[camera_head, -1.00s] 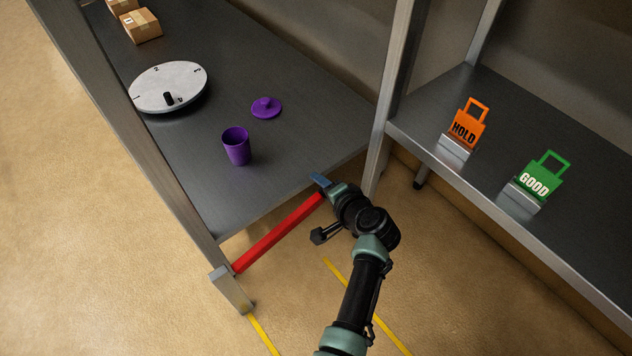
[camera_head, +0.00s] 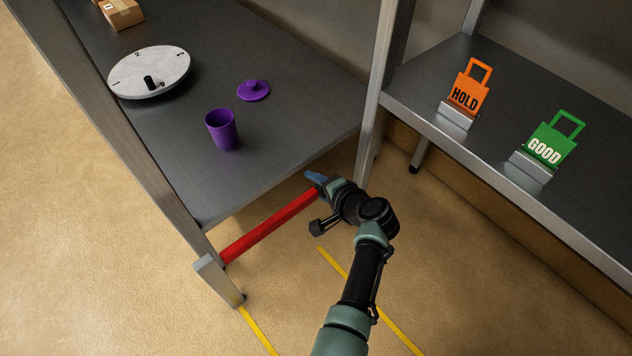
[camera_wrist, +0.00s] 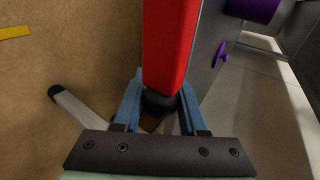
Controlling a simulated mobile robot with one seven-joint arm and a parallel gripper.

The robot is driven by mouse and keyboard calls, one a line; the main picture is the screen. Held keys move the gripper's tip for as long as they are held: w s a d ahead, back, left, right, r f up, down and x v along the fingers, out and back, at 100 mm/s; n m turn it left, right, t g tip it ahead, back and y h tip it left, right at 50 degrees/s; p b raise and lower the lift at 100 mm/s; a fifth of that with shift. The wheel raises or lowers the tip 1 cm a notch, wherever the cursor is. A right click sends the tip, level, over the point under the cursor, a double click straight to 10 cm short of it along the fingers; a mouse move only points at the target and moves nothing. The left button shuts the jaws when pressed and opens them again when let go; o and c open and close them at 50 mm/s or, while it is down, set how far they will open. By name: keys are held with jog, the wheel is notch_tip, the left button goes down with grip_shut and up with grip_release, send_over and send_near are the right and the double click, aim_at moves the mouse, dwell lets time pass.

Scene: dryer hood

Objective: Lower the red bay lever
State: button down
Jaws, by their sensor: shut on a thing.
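The red bay lever (camera_head: 268,227) is a long red bar running from a grey pivot block (camera_head: 217,281) at the front shelf post, up and right to my gripper (camera_head: 315,181). It lies across the open end of the shelf bay, at about shelf-edge height and slightly below it near the pivot. My gripper is shut around the lever's free end. In the wrist view the red bar (camera_wrist: 170,45) runs away between the two blue fingers of my gripper (camera_wrist: 160,98), with a dark grip end between them.
On the bay shelf (camera_head: 285,140) stand a purple cup (camera_head: 222,130), a purple lid (camera_head: 253,91), a numbered grey dial (camera_head: 149,72) and a cardboard box (camera_head: 122,13). Orange HOLD (camera_head: 467,92) and green GOOD (camera_head: 550,145) tags stand on the right shelf. Yellow lines mark the floor.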

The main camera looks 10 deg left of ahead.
jog(key=shift+c, duration=2.3)
grip_release()
jog(key=shift+s+a+f, duration=0.2)
jog(key=shift+s+f, duration=0.05)
jog(key=shift+f, duration=0.15)
jog(key=shift+w+r, duration=0.1)
jog(key=shift+d+r, duration=0.1)
jog(key=shift+d+r+p, duration=0.15)
jog(key=shift+p, duration=0.15)
jog(key=p+v, duration=0.8)
jog(key=v, duration=0.4)
jog(key=shift+s+p, duration=0.2)
jog(key=shift+p, duration=0.15)
jog(key=shift+d, duration=0.1)
